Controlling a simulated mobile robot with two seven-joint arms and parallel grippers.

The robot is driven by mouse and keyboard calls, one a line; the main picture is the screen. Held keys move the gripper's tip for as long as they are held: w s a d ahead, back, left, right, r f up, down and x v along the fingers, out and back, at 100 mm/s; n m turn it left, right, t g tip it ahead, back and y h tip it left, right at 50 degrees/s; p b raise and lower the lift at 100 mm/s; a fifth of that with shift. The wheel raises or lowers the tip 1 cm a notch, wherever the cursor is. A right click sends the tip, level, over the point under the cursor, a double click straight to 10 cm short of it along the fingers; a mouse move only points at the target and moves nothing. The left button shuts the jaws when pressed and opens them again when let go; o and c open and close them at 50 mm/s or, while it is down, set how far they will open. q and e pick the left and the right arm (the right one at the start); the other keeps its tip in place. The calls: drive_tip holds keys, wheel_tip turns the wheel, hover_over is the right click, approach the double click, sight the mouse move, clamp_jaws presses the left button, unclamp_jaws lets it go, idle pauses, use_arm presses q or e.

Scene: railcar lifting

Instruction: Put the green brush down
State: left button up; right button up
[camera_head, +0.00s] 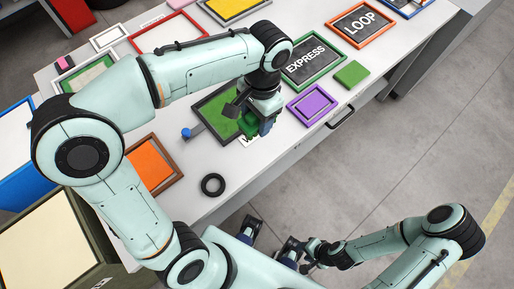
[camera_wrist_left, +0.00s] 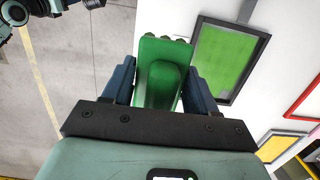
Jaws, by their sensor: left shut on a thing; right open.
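My left gripper (camera_head: 258,122) hangs over the table (camera_head: 218,180) near its front edge. It is shut on the green brush (camera_wrist_left: 162,75), which sits between the two dark blue fingers in the left wrist view. In the head view the brush (camera_head: 247,125) is partly hidden by the gripper, and I cannot tell whether it touches the table.
A dark-framed green panel (camera_head: 211,106) lies beside the brush. A blue-knobbed item (camera_head: 187,132), black ring (camera_head: 212,184), orange panel (camera_head: 150,163), purple frame (camera_head: 312,104), green block (camera_head: 351,74) and EXPRESS sign (camera_head: 306,63) are around it. Bare table shows near the ring.

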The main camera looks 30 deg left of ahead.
sight(255, 153)
use_arm(q)
wheel_tip(255, 153, down, 16)
drive_tip(key=shift+f+b, duration=0.25)
drive_tip(key=shift+b, duration=0.95)
drive_tip(key=shift+f, duration=0.1)
drive_tip(key=shift+f, duration=0.15)
drive_tip(key=o, duration=0.9)
drive_tip(key=shift+o, duration=0.2)
drive_tip(key=shift+r, duration=0.55)
wheel_tip(255, 153, up, 11)
drive_tip(key=w+p, duration=0.1)
drive_tip(key=p, duration=0.1)
drive_tip(key=shift+w+d+r, duration=0.15)
drive_tip(key=shift+d+r, duration=0.05)
drive_tip(key=shift+d, duration=0.1)
